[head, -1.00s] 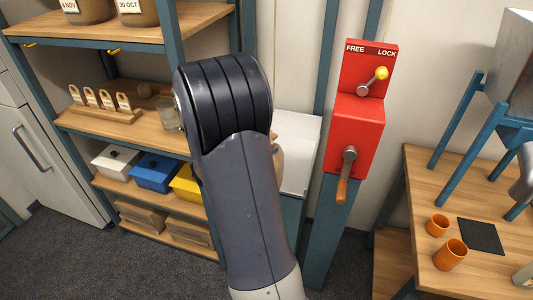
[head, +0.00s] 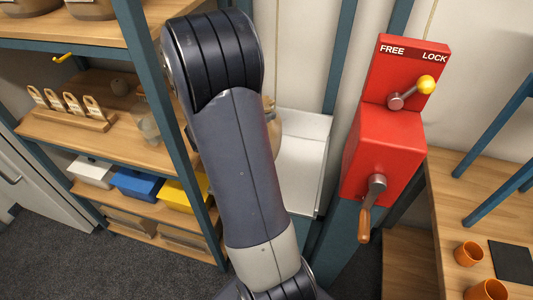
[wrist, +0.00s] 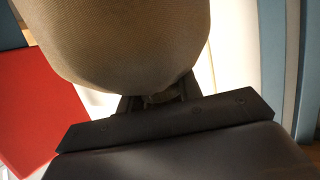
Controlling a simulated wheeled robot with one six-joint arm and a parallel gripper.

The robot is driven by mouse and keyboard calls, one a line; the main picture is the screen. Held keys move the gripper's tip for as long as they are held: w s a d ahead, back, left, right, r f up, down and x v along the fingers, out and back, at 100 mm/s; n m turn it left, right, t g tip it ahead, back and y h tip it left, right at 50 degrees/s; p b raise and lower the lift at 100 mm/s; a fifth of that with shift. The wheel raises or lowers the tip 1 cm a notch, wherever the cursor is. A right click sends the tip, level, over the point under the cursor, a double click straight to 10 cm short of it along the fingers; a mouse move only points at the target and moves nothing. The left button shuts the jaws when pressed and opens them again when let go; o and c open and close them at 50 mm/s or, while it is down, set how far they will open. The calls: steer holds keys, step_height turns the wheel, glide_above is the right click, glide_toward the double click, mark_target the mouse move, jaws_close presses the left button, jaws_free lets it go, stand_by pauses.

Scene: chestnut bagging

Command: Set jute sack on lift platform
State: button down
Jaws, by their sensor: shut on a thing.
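The jute sack (wrist: 120,40) fills the upper middle of the wrist view, a rounded tan woven bulk. My gripper (wrist: 155,98) is shut on it, with the fingers mostly hidden under the sack. In the head view my arm covers the gripper, and only a small tan edge of the sack (head: 273,130) shows to the right of the arm. The white lift platform (head: 298,178) is right behind that edge, with a low rim. Whether the sack touches the platform cannot be told.
A red winch box (head: 383,150) with a FREE/LOCK lever (head: 410,92) and a crank (head: 372,205) stands right of the platform. A wooden shelf unit (head: 105,140) with a blue post is close on the left. A table with orange cups (head: 468,253) is at the right.

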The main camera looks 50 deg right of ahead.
steer(key=shift+w+d, duration=0.2)
steer(key=shift+w, duration=0.05)
steer(key=shift+w+d+f, duration=0.1)
steer(key=shift+w+f, duration=0.05)
steer(key=shift+f, duration=4.75)
steer(key=shift+f+b, duration=0.15)
steer(key=shift+b, duration=0.15)
steer(key=c, duration=1)
jaws_free()
steer(key=shift+o, duration=0.2)
